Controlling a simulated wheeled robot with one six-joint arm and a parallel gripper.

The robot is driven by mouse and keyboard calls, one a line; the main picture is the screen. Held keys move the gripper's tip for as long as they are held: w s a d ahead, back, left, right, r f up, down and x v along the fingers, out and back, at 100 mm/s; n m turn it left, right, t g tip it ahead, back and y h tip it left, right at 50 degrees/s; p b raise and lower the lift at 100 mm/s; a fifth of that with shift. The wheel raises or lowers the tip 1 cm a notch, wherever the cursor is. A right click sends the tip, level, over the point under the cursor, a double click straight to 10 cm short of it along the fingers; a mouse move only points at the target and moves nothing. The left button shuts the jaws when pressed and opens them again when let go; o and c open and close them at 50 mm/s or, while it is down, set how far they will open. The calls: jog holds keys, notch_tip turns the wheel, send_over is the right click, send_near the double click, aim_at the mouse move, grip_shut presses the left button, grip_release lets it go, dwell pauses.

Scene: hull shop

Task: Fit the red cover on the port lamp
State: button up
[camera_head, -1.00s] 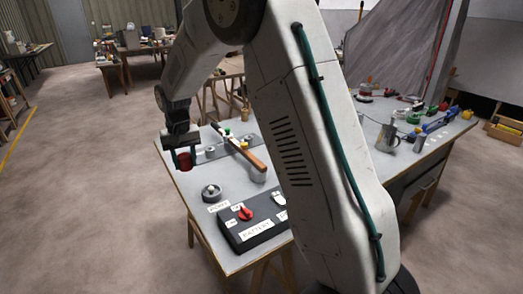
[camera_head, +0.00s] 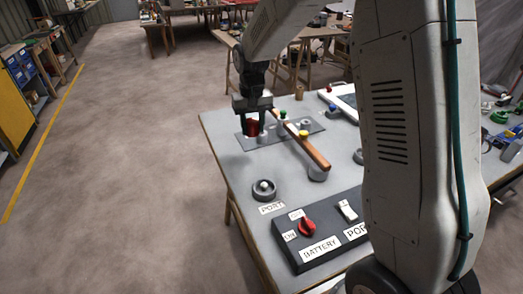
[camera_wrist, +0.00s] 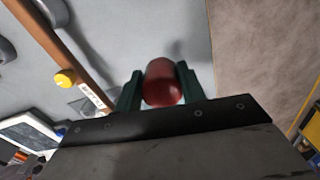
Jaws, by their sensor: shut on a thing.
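My gripper (camera_head: 253,124) is shut on the red cover (camera_head: 252,129), a small red cylinder. In the wrist view the cover (camera_wrist: 162,82) sits between the two dark green fingers of my gripper (camera_wrist: 159,85). In the head view it appears over the left end of a grey plate on the bench, its height hard to judge. The port lamp (camera_head: 264,187), a round dark base with a pale bulb and no cover, stands nearer the camera. A "PORT" label (camera_head: 271,208) lies in front of it. The cover and lamp are apart.
A black battery box (camera_head: 318,234) with a red switch (camera_head: 307,227) stands at the front. The bench (camera_head: 228,150) is bare left of the lamp.

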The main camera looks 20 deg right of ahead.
jog(key=s+a+f+n, duration=0.2)
jog(key=s+n, duration=0.4)
jog(key=s, duration=0.7)
send_over(266, 185)
jog(key=shift+f, duration=2.15)
jog(key=shift+s+f, duration=0.1)
jog(key=shift+f, duration=1.95)
dwell(0.5)
jog(key=o, duration=1.4)
jog(key=shift+r, duration=0.1)
jog(key=shift+r, duration=3.9)
